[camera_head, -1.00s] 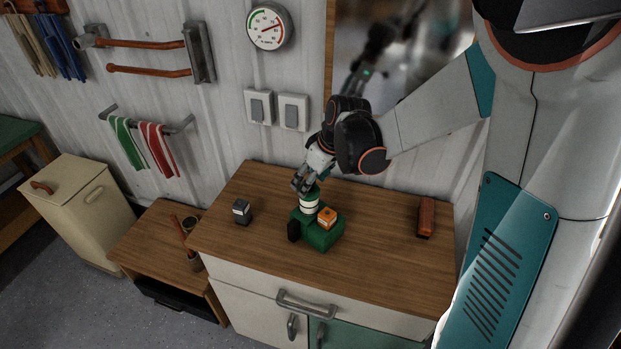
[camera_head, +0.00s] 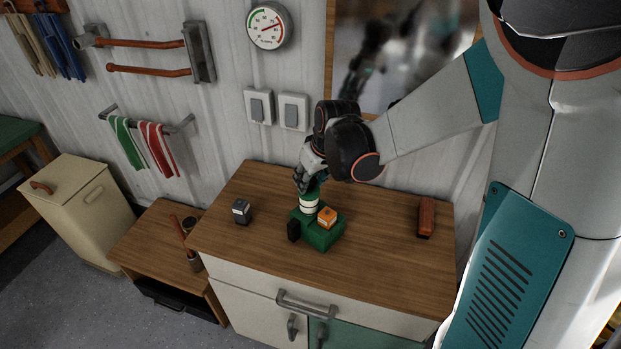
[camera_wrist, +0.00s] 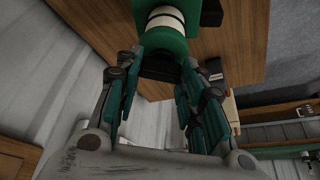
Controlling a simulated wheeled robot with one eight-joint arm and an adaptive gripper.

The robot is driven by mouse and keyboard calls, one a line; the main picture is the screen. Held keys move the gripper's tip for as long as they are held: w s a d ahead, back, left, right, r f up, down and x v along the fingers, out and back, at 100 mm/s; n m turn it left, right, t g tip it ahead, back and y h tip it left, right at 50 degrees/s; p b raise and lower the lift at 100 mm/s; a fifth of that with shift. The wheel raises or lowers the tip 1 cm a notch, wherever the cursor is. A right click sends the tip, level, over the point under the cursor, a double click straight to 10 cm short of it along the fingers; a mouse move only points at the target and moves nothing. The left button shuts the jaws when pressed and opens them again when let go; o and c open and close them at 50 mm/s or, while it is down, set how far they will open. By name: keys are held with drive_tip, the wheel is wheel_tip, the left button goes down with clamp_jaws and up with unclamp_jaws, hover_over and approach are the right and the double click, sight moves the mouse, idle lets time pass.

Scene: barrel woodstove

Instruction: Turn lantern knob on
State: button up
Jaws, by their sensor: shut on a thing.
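The lantern stands upright on the wooden cabinet top. It has a green base (camera_head: 322,239), a white-banded body (camera_head: 309,203) and a green upper part. An orange cube-shaped part (camera_head: 327,217) sits on the base's right side, and a black part (camera_head: 293,231) is at its left. My gripper (camera_head: 304,182) comes down from above onto the lantern's top. In the wrist view the fingers of my gripper (camera_wrist: 160,65) stand on both sides of the lantern's green top (camera_wrist: 165,42), shut on it. A dark piece shows between the fingers. The exact contact is partly hidden.
A grey block (camera_head: 241,211) stands left of the lantern, and a reddish-brown object (camera_head: 426,217) lies to its right. The wooden cabinet top (camera_head: 265,259) is otherwise clear. Wall switches (camera_head: 275,108) and a mirror-like panel (camera_head: 405,50) are behind.

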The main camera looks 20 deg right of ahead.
drive_tip(key=m, duration=0.2)
drive_tip(key=m+h, duration=0.1)
drive_tip(key=shift+a+m+h, duration=0.15)
drive_tip(key=shift+m+h, duration=0.15)
drive_tip(key=shift+m, duration=0.1)
drive_tip(key=m+h, duration=0.1)
drive_tip(key=m, duration=0.2)
drive_tip(key=shift+a+m+b, duration=0.1)
drive_tip(key=shift+m+b, duration=0.2)
drive_tip(key=shift+b, duration=0.05)
drive_tip(key=m+g+h, duration=0.1)
drive_tip(key=m, duration=0.2)
drive_tip(key=shift+a+m, duration=0.1)
drive_tip(key=shift+m, duration=0.2)
drive_tip(key=shift+w+m+g+h+b, duration=0.1)
drive_tip(key=shift+m+g+h+b, duration=0.35)
drive_tip(key=shift+m, duration=1.35)
drive_tip(key=shift+h, duration=0.25)
drive_tip(key=o, duration=1.1)
